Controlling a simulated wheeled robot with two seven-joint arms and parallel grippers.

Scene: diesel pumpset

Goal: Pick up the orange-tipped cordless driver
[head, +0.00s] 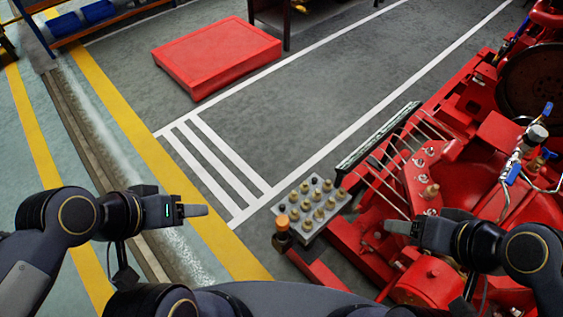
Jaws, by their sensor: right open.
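What looks like the orange-tipped cordless driver (282,238) stands upright, orange end up and dark body below, at the left front of the red pumpset (432,270), beside a grey plate of brass fittings. My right gripper (388,227) is open, over the pumpset to the right of the driver and apart from it. Its jaws appear empty. My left gripper (200,211) is to the left of the driver, above the floor markings, with nothing seen in it. It shows side-on, so its jaw gap cannot be made out.
The grey plate (303,230) carries several brass fittings close to the driver. Red frame bars, thin rods and blue-handled valves (513,174) crowd the right side. A red platform (216,56) lies on the floor at the back. The grey floor between is clear.

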